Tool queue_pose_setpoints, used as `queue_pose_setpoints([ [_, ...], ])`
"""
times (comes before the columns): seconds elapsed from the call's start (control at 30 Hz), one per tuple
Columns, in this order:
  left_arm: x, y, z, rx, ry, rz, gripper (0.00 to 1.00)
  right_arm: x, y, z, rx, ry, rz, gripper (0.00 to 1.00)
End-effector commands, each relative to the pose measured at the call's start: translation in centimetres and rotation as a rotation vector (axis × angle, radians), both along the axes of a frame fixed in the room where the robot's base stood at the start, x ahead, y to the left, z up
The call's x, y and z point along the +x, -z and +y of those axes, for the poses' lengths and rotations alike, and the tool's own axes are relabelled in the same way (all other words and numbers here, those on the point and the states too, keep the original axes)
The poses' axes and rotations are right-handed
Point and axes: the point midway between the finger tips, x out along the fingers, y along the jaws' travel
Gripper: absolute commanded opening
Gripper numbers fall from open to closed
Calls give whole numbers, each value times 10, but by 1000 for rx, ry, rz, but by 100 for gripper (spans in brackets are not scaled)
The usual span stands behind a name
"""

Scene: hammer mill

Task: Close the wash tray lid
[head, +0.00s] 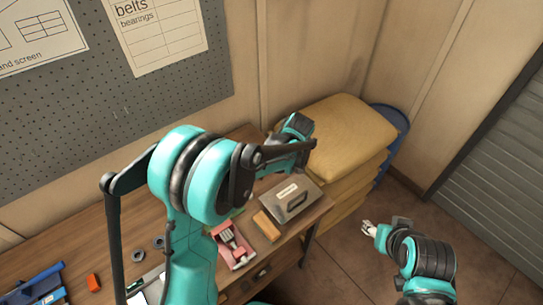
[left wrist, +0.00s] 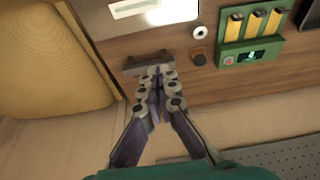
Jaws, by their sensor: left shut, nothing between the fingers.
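A grey box with a pale label and a dark handle (head: 290,198), which looks like the wash tray, sits near the right end of the bench. I cannot tell from here how its lid stands. My left gripper (left wrist: 155,80) is shut and empty in the left wrist view, with a dark bar-like bracket (left wrist: 147,63) just past its fingertips. Whether they touch is unclear. In the head view my left arm reaches over the bench and its fingertips are not clear. My right gripper (head: 368,228) is off the bench, above the floor, its finger opening too small to tell.
Stacked yellow sacks (head: 350,138) stand beyond the bench's right end. An orange block (head: 267,225) and a pink tray (head: 233,248) lie near the grey box. A green holder with yellow pieces (left wrist: 250,38) shows in the left wrist view. Floor at right is clear.

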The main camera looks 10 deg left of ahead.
Motion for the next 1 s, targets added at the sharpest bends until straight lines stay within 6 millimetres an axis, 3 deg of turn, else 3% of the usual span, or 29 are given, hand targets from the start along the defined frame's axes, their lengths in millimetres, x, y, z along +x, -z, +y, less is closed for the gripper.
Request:
queue_pose_setpoints([
  [0.13,-16,4,-22,1,2,-1,0,0,0,0,0,0,0,47],
  [0.3,-26,6,-33,0,0,0,0,0,0,0,0,0,0,47],
  [1.0,-32,2,-29,-8,33,-4,0,0,7,0,0,0,0,47],
])
